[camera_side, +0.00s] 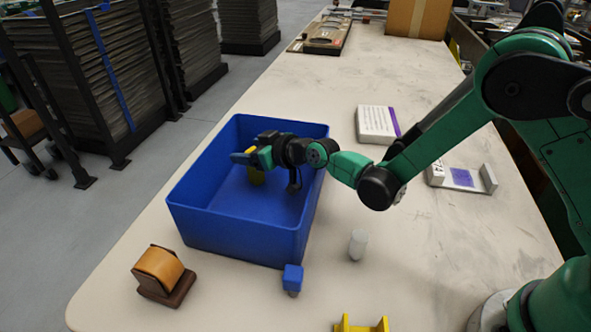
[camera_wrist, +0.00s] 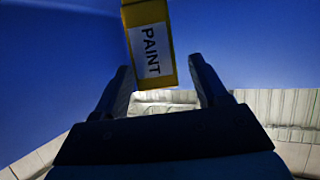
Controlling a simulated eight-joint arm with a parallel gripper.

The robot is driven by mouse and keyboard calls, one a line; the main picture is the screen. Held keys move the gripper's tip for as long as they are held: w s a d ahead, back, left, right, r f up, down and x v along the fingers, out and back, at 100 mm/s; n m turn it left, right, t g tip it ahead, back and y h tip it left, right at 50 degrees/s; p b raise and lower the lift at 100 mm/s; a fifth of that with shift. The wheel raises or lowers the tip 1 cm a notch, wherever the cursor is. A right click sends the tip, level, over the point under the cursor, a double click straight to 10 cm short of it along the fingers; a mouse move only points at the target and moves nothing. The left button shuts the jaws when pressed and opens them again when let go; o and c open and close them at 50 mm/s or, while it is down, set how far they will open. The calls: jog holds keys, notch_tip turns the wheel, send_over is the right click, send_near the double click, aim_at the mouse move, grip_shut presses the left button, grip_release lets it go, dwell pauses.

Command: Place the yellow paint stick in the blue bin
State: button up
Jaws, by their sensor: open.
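The blue bin (camera_side: 235,238) stands on the pale table, open at the top. My gripper (camera_side: 249,157) is over the inside of the bin, with its jaws open. In the wrist view, the paint stick (camera_wrist: 150,48), with a white PAINT label, is at the upper middle. Its near end lies between the open fingers (camera_wrist: 160,78), with gaps at the sides. I cannot tell whether the stick touches the bin floor.
A brown wooden block with an orange top (camera_side: 162,272), a small blue-topped item (camera_side: 292,280), a white cylinder (camera_side: 357,245) and a yellow holder (camera_side: 361,325) stand near the bin. A white-purple box (camera_side: 377,124) is behind right.

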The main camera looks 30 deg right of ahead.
jog(key=shift+v, duration=1)
notch_tip(320, 180, up, 7)
jog(key=shift+f, duration=0.25)
jog(key=s+d+m+g+h, duration=0.2)
jog(key=s+d, duration=0.5)
jog(key=s, duration=0.3)
jog(key=s+d+r+m+g+h, duration=0.1)
jog(key=s+d+m+g+h, duration=0.1)
jog(key=s+d, duration=0.5)
jog(key=s+g+h, duration=0.1)
jog(key=s, duration=0.2)
jog(key=shift+s+d+g, duration=0.25)
jog(key=shift+g, duration=0.05)
